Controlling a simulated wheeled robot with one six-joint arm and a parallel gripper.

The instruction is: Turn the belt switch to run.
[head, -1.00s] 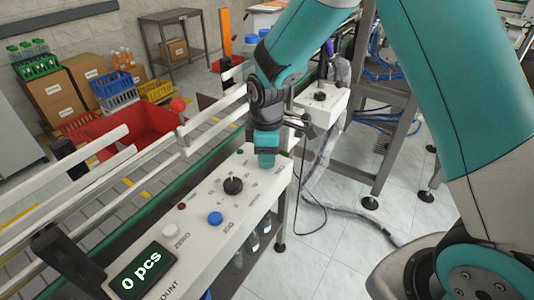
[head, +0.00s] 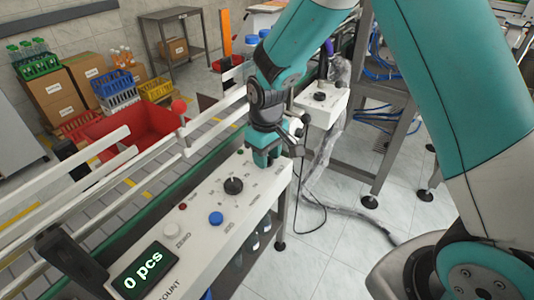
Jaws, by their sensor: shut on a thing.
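The white control panel (head: 190,215) runs along the belt. My gripper (head: 265,162) points down at the far end of this panel, with its fingertips low at the panel's top. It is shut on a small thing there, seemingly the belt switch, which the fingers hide. The switch's position cannot be read. Nearer on the panel, clear of my gripper, is a black round knob (head: 233,185) with marks around it.
The panel also has a blue button (head: 215,218), a white button (head: 172,230), a small red light (head: 183,206) and a display (head: 144,269) reading "0 pcs". White guide rails (head: 90,170) run along the belt at left. A second white box (head: 322,102) stands behind.

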